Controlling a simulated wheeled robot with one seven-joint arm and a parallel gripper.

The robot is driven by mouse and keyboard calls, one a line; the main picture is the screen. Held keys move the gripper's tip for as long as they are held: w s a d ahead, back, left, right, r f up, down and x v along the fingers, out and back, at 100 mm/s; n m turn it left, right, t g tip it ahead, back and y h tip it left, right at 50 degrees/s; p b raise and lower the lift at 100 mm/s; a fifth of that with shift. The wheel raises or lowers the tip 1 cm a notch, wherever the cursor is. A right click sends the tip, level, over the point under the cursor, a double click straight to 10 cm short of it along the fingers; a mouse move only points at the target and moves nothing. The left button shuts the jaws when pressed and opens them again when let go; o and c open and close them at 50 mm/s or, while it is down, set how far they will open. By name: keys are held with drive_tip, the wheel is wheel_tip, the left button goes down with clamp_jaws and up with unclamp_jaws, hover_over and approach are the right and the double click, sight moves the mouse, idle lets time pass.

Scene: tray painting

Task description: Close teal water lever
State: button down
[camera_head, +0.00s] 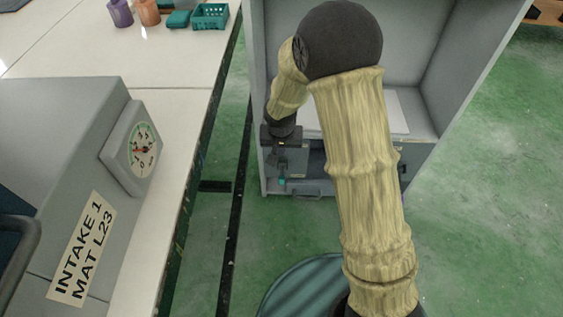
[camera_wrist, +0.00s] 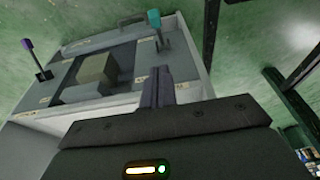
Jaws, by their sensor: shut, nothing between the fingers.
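The teal water lever (camera_wrist: 154,18) shows at the top of the wrist view, its grey stem rising from the corner of a grey panel (camera_wrist: 115,97). In the head view, its teal tip (camera_head: 282,182) shows low at the left of the grey booth. My gripper (camera_wrist: 156,86) is shut and empty over the panel. In the wrist view, a gap shows between its fingertips and the lever. In the head view, my gripper (camera_head: 282,163) appears just above the teal tip; contact is too small to tell there.
A purple-tipped lever (camera_wrist: 27,44) stands at the panel's other side, with a raised tan block (camera_wrist: 97,69) between. The grey booth (camera_head: 485,45) has side walls close to my arm. A white table (camera_head: 178,115) with a dial box (camera_head: 140,150) lies left.

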drive_tip(key=b, duration=0.5)
hover_over(282, 176)
drive_tip(key=w, duration=0.1)
wheel_tip(282, 176, down, 10)
drive_tip(key=shift+r, duration=0.1)
drive_tip(key=shift+s+a+f+b, duration=0.1)
drive_tip(key=shift+s+f+b, duration=0.25)
drive_tip(key=shift+f, duration=0.2)
drive_tip(key=shift+s+f+b, duration=0.2)
drive_tip(key=shift+f+b, duration=0.2)
drive_tip(key=shift+f, duration=0.1)
drive_tip(key=shift+s+f+b, duration=0.3)
drive_tip(key=shift+s+f, duration=0.1)
drive_tip(key=shift+f, duration=0.15)
